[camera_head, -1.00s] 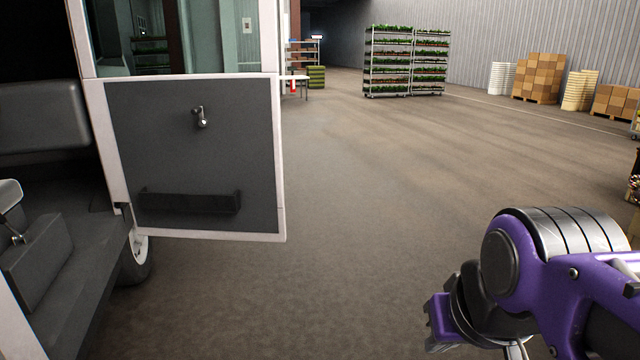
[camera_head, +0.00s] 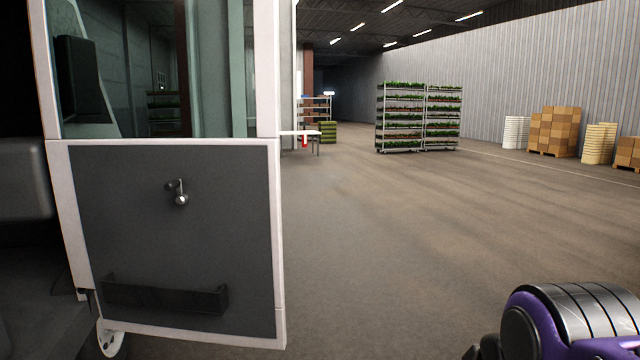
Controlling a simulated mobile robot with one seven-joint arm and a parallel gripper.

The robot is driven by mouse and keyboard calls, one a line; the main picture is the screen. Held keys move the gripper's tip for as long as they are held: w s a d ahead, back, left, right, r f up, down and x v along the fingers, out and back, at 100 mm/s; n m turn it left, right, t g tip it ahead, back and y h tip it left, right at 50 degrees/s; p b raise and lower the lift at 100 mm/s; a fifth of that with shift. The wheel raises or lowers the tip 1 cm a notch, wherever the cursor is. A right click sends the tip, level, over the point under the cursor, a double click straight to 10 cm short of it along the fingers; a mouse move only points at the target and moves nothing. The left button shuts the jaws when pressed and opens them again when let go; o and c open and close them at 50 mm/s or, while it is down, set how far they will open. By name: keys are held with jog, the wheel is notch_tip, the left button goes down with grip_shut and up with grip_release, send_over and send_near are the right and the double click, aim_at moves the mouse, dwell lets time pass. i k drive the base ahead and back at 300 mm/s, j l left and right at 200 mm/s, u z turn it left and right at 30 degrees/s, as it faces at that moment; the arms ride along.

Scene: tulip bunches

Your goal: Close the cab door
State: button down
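The cab door (camera_head: 175,235) stands open at the left, swung out from the cab. It has a white frame, a dark grey inner panel, a window above, a small metal handle (camera_head: 179,193) and a black pocket (camera_head: 165,295) low down. The dark cab interior (camera_head: 25,250) shows at the far left. Part of my purple and black arm shows at the lower right, well apart from the door. My gripper is below the picture's edge and its fingers do not show.
Open floor (camera_head: 400,260) lies right of the door. Plant racks (camera_head: 418,118) stand further back, with a small white table (camera_head: 302,134) left of them. Stacked boxes (camera_head: 553,130) and pale stacks (camera_head: 599,143) line the right wall. A wheel (camera_head: 110,340) shows below the door.

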aim_at(209, 268)
jog(key=i+l+u, duration=0.15)
jog(key=i, duration=1)
jog(key=i+l+u, duration=0.1)
jog(key=i+u, duration=0.25)
jog(key=i+l+u, duration=0.35)
jog(key=i, duration=0.15)
jog(key=j, duration=0.1)
